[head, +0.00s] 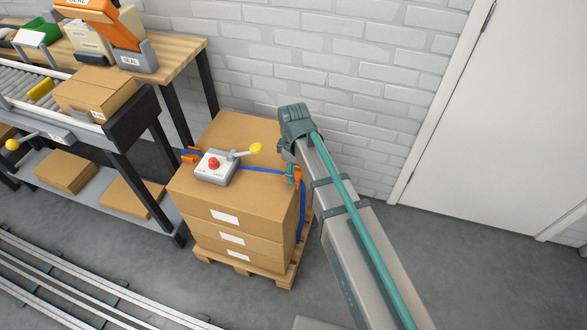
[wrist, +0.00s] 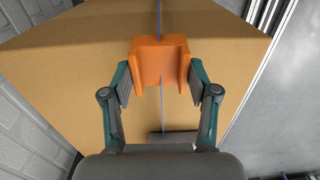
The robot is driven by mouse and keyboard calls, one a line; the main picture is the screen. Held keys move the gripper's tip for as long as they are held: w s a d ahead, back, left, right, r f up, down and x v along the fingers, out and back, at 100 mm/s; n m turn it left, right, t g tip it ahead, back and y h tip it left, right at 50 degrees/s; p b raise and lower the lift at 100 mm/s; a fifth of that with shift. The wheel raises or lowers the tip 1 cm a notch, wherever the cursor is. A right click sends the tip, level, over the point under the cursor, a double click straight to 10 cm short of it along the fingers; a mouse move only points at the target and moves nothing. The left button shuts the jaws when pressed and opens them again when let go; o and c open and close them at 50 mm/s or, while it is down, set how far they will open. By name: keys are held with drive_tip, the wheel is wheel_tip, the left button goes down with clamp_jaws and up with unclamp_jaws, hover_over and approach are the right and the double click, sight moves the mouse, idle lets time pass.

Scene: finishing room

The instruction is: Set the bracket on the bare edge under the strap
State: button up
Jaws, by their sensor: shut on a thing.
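The orange bracket (wrist: 162,62) is between my gripper's fingers (wrist: 160,80). My gripper is shut on it from both sides. In the head view the bracket (head: 296,174) is at the right top edge of the carton stack (head: 235,210), partly hidden by my gripper (head: 291,172). The blue strap (head: 262,170) crosses the stack's top to this edge and hangs down its right side. In the wrist view the strap (wrist: 163,105) shows above and below the bracket. Whether the bracket touches the edge, I cannot tell. Another orange bracket (head: 190,156) is at the left edge.
A grey box with a red button (head: 214,166) and a yellow-knobbed lever (head: 256,148) sits on the stack. The stack stands on a wooden pallet (head: 270,270). A roller conveyor (head: 130,125) is at left, a brick wall behind. Floor at right is clear.

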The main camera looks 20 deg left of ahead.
drive_tip(key=shift+f+b, duration=1)
drive_tip(key=shift+f, duration=0.45)
drive_tip(key=shift+a+f, duration=0.2)
drive_tip(key=shift+f, duration=0.2)
drive_tip(key=o, duration=1.3)
drive_tip(key=shift+r, duration=0.1)
drive_tip(key=shift+r+p, duration=1.05)
drive_tip(key=shift+p, duration=0.05)
drive_tip(key=shift+r, duration=0.1)
